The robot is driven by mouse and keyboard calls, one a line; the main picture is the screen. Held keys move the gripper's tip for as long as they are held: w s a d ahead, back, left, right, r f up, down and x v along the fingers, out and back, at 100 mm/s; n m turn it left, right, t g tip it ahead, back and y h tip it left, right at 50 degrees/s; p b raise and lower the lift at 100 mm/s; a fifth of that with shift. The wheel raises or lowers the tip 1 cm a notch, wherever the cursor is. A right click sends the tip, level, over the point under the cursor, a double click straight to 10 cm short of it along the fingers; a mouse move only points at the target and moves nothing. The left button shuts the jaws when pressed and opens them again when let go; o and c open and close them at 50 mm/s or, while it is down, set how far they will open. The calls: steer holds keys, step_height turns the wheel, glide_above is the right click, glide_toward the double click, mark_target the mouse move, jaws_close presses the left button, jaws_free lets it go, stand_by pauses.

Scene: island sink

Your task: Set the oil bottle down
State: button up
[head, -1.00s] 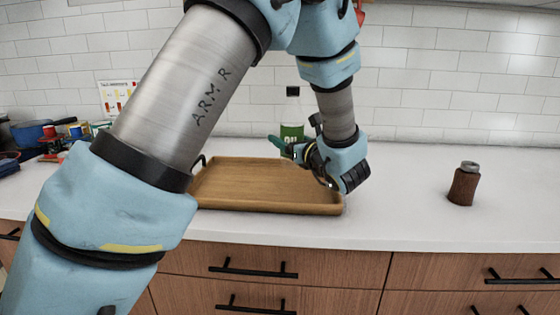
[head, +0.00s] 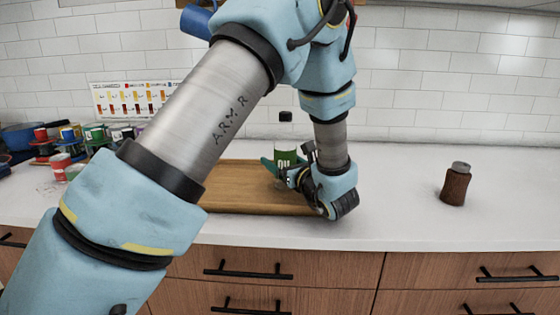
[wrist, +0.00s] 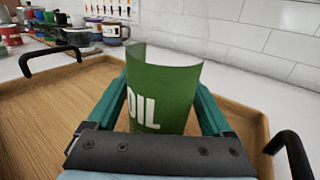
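The oil bottle (head: 286,145) is clear with a black cap and a green label, and it is upright over the wooden tray (head: 235,208) on the counter. In the wrist view, the green label of the bottle (wrist: 165,92) fills the middle. My gripper (head: 276,168) has its green fingers on both sides of the bottle; in the wrist view the fingers (wrist: 165,108) press against its sides. The bottle's base is hidden behind my gripper, so I cannot tell if it touches the tray. The tray (wrist: 45,105) has black handles and bare wood around the bottle.
A brown bottle or shaker (head: 455,186) stands alone on the right of the white counter (head: 400,215). Several cans and cups (head: 75,150) crowd the left end. A tiled wall (head: 430,80) is behind.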

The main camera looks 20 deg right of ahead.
steer(key=shift+o, duration=1)
steer(key=shift+r, duration=0.2)
steer(key=s, duration=0.3)
steer(key=s+d+b, duration=0.1)
steer(key=s, duration=0.3)
steer(key=s+b, duration=0.1)
steer(key=s, duration=0.3)
steer(key=shift+d+f, duration=0.1)
steer(key=shift+d, duration=0.3)
steer(key=shift+s, duration=0.45)
